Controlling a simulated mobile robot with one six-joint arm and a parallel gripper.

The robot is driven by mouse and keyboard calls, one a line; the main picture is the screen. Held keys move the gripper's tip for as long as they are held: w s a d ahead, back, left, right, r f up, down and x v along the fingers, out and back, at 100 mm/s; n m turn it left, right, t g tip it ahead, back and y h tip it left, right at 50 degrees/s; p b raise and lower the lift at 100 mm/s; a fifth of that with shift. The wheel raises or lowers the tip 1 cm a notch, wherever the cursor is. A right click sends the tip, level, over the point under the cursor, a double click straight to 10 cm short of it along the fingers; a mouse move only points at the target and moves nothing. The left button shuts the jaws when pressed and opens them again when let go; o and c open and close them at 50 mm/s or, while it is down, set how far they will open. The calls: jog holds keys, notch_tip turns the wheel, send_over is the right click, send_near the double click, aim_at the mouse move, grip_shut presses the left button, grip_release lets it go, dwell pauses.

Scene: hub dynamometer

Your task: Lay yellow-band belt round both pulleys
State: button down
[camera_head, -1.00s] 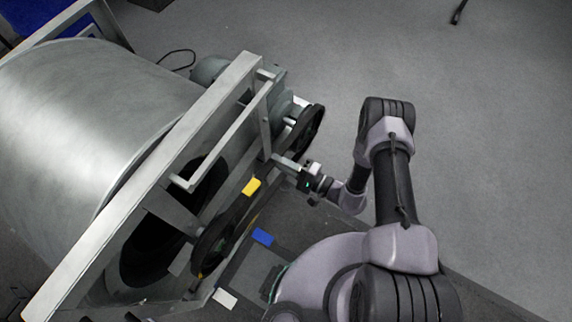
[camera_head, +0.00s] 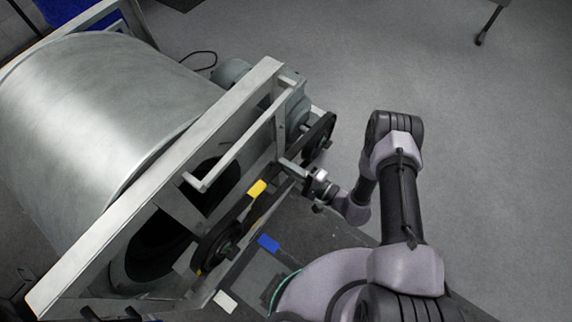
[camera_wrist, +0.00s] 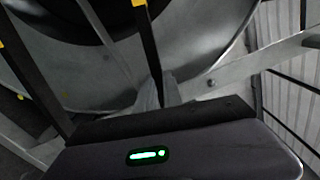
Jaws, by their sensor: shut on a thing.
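The black belt (camera_head: 240,209) with yellow marks runs along the side of the machine frame from the lower pulley (camera_head: 218,245) toward my gripper (camera_head: 287,165). In the wrist view, a black belt strand (camera_wrist: 148,42) with a yellow mark comes down into my gripper (camera_wrist: 158,92). My gripper is shut on the belt, just left of and below the upper pulley (camera_head: 320,138). The belt appears to pass around the lower pulley. Whether it touches the upper pulley I cannot tell. A second dark strand (camera_wrist: 35,75) shows at the left of the wrist view.
A large metal drum (camera_head: 100,125) stands in a steel frame (camera_head: 165,190), whose rail passes close to my gripper. A yellow tag (camera_head: 257,188) is beside the belt. Blue (camera_head: 268,243) and white (camera_head: 226,301) tags lie below.

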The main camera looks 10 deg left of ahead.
jog(key=shift+d, duration=0.1)
jog(key=c, duration=1)
grip_release()
jog(key=shift+f, duration=0.1)
jog(key=shift+p+v, duration=0.5)
jog(key=shift+v, duration=4.55)
